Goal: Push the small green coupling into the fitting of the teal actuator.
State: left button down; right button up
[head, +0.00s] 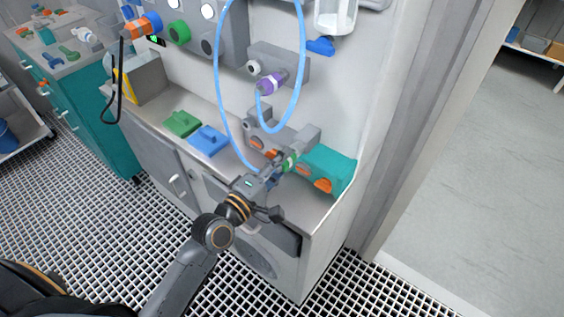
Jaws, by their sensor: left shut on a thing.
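The teal actuator (339,170) sits at the right end of the cabinet's ledge, with orange parts on its front side. The small green coupling (289,162) is just left of it, at the tip of my left gripper (273,177). My left gripper is shut on the coupling, and its fingers partly hide it. Whether the coupling touches the actuator's fitting is too small to tell. My right gripper is not in view.
A blue hose (219,95) loops down in front of the panel to near my left gripper. A purple connector (271,83) sits above. Green (182,123) and blue (208,140) blocks lie left on the ledge.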

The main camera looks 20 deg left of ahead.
pick_arm(q)
jog(key=shift+w+d, duration=0.2)
jog(key=shift+w, duration=0.3)
jog(key=c, duration=0.8)
grip_release()
jog(key=shift+c, duration=0.2)
jog(key=v, duration=1.2)
